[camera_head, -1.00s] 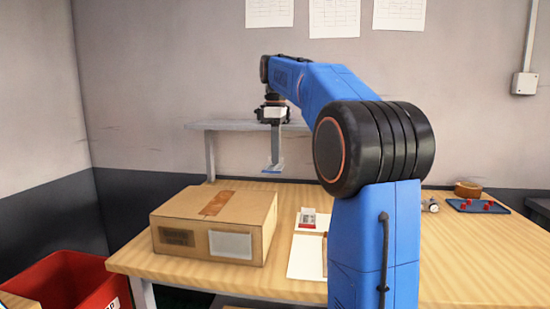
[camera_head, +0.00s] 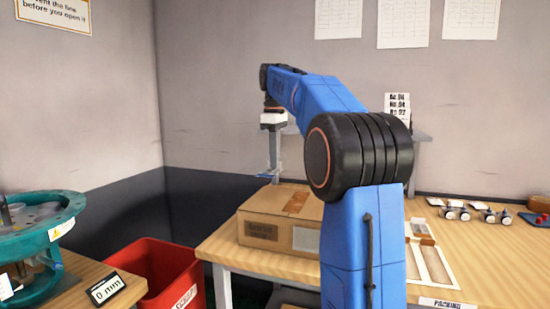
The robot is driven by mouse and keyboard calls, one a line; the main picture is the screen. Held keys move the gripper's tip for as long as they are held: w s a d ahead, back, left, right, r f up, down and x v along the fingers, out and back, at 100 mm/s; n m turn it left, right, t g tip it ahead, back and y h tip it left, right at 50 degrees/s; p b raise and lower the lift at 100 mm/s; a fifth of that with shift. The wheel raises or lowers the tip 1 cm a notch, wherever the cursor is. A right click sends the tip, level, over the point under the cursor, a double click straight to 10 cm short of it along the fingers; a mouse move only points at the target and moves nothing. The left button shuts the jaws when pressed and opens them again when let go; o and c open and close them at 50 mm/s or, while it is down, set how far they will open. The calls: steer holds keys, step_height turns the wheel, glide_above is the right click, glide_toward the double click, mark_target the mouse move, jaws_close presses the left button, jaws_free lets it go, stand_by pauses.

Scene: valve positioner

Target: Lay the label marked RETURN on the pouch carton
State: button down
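The cardboard carton (camera_head: 262,217) stands on the wooden bench, with brown tape over its top. A pale pouch (camera_head: 306,239) and a dark printed patch are on its front face. My gripper (camera_head: 274,172) points down and appears above and behind the carton's left part in the picture; its height and depth are hard to judge. Its fingers seem shut on a small flat white-and-blue piece (camera_head: 267,176), which looks like a label. Its print is too small to read, so I cannot confirm the word RETURN.
A red bin (camera_head: 165,275) stands left of the bench (camera_head: 225,244). A teal flanged valve (camera_head: 38,240) and a "0 mm" sign (camera_head: 106,289) are at the left. A pale sheet (camera_head: 432,265), a small red-and-white item (camera_head: 421,231) and several small fittings (camera_head: 475,212) lie right of my arm.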

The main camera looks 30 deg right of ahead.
steer(key=shift+f, duration=3.5)
steer(key=shift+f, duration=0.5)
steer(key=c, duration=2)
jaws_free()
step_height(320, 180, up, 17)
steer(key=shift+r, duration=0.15)
steer(key=shift+s, duration=0.1)
